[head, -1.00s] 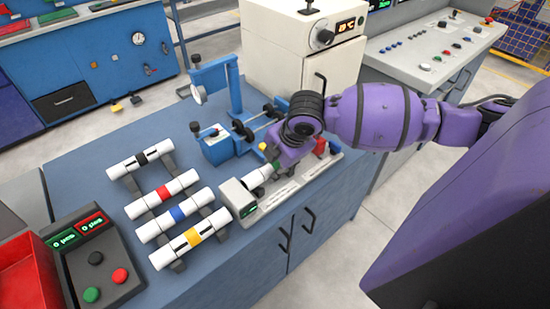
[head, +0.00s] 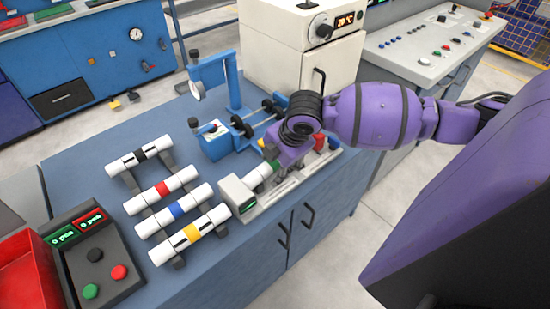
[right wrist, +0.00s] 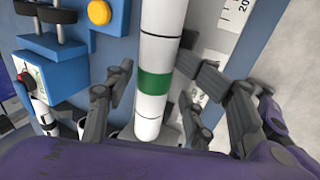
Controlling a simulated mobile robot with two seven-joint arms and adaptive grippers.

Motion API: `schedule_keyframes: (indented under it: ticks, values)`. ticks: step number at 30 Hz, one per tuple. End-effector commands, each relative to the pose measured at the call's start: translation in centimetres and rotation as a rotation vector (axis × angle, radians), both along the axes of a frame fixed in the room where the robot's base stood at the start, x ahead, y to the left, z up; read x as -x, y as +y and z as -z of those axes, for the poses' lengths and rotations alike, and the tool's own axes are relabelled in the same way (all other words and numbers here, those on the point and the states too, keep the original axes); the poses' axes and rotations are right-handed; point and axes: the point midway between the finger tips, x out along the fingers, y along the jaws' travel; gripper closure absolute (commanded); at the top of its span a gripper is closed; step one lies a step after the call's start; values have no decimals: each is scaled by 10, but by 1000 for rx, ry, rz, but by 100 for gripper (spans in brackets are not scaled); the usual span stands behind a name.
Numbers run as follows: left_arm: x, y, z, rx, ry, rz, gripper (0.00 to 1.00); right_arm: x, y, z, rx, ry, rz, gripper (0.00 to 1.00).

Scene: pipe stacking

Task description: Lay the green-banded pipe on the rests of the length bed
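The green-banded pipe (right wrist: 155,105) is white with one green band, and lies along the grey length bed (head: 262,207), its near end close to the bed's display box (head: 238,192). It also shows in the head view (head: 259,177), partly hidden by my gripper. My right gripper (right wrist: 153,68) is low over the bed with its fingers on either side of the pipe, near the band. A narrow gap shows at the left finger; contact at the right finger is unclear. The rests under the pipe are hidden. My left gripper is out of view.
A rack left of the bed holds white pipes with black (head: 140,156), red (head: 161,189), blue (head: 177,210) and yellow (head: 191,234) bands. A blue gauge stand (head: 233,85) and a white oven (head: 300,50) stand behind. A control box (head: 98,257) is at front left.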

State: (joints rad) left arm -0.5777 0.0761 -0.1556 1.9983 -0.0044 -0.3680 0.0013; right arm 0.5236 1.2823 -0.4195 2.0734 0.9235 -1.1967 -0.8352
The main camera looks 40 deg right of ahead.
Motion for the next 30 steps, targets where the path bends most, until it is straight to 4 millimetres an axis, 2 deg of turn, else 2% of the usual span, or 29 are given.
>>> schedule_keyframes:
  ticks: [7, 11, 24, 30]
  values:
    - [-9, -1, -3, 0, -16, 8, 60, -2, -1, -3, 2, -6, -1, 48]
    - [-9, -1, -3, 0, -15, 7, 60, 1, -1, -13, 4, -8, -3, 48]
    - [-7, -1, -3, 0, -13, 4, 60, 34, -5, -94, 6, -6, -1, 48]
    - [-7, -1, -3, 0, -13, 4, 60, 41, -4, -111, 3, -4, -1, 48]
